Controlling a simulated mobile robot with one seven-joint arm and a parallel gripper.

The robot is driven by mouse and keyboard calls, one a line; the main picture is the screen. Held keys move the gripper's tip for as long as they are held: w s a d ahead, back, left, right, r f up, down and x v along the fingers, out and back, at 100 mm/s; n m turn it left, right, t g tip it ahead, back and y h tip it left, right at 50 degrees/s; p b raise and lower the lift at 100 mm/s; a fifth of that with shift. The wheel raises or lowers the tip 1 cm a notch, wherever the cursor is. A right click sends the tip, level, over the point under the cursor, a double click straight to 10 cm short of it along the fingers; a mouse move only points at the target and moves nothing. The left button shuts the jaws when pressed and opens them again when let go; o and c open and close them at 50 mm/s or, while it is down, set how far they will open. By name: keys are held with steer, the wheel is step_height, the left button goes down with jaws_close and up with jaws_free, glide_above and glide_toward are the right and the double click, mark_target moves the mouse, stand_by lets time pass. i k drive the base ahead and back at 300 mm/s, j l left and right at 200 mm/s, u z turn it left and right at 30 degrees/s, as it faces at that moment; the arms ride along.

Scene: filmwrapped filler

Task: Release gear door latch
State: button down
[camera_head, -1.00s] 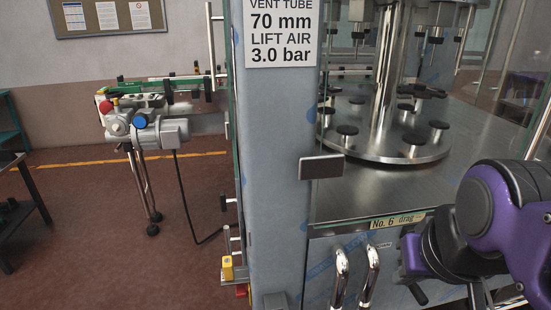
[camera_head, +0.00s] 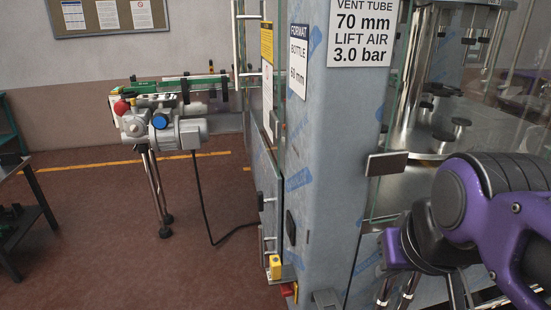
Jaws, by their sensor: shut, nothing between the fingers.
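The grey side of the machine faces me at an angle, with a lower door panel (camera_head: 265,185) on its left side. A small black latch-like fitting (camera_head: 260,201) sits on this panel's edge. Another dark fitting (camera_head: 290,228) is on the panel nearer to me. I cannot tell which one is the gear door latch. My gripper (camera_head: 386,268) is at lower right, in front of the machine's front face, small and partly hidden by my purple arm. It is shut and empty, to the right of both fittings and apart from them.
A yellow block (camera_head: 275,267) and a red part stick out low at the machine's corner. A dark plate (camera_head: 387,164) juts from the front post. A conveyor motor (camera_head: 165,133) on legs stands behind at left, its cable on the floor.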

mark_target(261, 201)
steer(key=j, duration=1.25)
steer(key=i+j+z, duration=0.15)
steer(key=i+j, duration=0.6)
steer(key=j, duration=0.15)
steer(key=k+j+z, duration=0.65)
steer(key=j, duration=0.25)
steer(key=i+l+u, duration=0.45)
steer(key=u, duration=0.15)
